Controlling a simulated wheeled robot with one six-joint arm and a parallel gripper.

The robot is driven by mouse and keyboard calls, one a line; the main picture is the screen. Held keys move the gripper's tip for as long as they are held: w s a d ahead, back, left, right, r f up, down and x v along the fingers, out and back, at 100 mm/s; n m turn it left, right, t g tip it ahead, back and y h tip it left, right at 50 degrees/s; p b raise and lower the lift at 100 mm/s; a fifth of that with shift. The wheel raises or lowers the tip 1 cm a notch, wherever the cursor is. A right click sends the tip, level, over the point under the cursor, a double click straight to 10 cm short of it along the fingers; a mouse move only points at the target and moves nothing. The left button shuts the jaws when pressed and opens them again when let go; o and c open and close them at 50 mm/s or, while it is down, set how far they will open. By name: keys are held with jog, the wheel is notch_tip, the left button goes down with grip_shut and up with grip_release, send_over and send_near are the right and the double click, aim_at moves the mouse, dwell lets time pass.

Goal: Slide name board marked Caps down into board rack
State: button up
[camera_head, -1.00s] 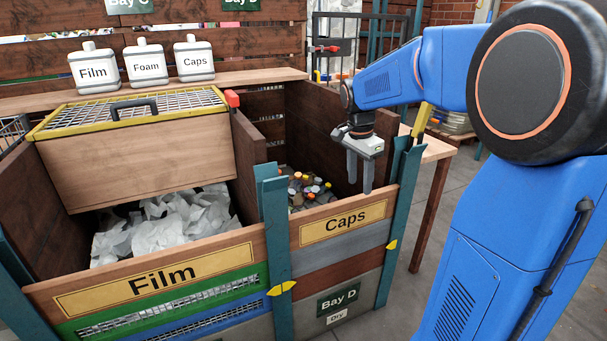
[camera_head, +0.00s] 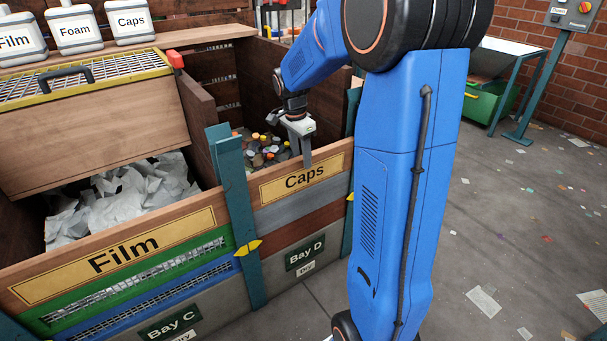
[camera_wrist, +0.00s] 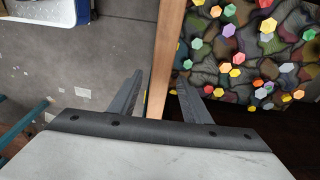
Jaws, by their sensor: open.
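The wooden name board marked Caps (camera_head: 327,169) stands upright at the front of Bay D, above a grey board, between the teal posts of the board rack (camera_head: 232,185). In the wrist view its top edge (camera_wrist: 166,50) runs as a pale strip. My gripper (camera_wrist: 160,80) is open, with one finger on each side of that strip. In the head view my gripper (camera_head: 306,160) is at the board's top edge, one finger in front; the other finger is hidden. I cannot tell whether the fingers touch the board.
Behind the board lies a heap of coloured caps (camera_head: 265,148). The Film board (camera_head: 120,257) fronts the bay on the left, which holds white film (camera_head: 125,190). Labelled jugs (camera_head: 130,20) stand on the back ledge. The floor (camera_head: 510,230) to the right is open, with scattered scraps.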

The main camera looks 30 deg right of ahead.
aim_at(304, 174)
jog(key=f, duration=0.5)
jog(key=d+f, duration=0.1)
jog(key=f, duration=0.2)
grip_shut()
jog(key=c, duration=0.9)
grip_release()
jog(key=shift+c, duration=0.2)
grip_shut()
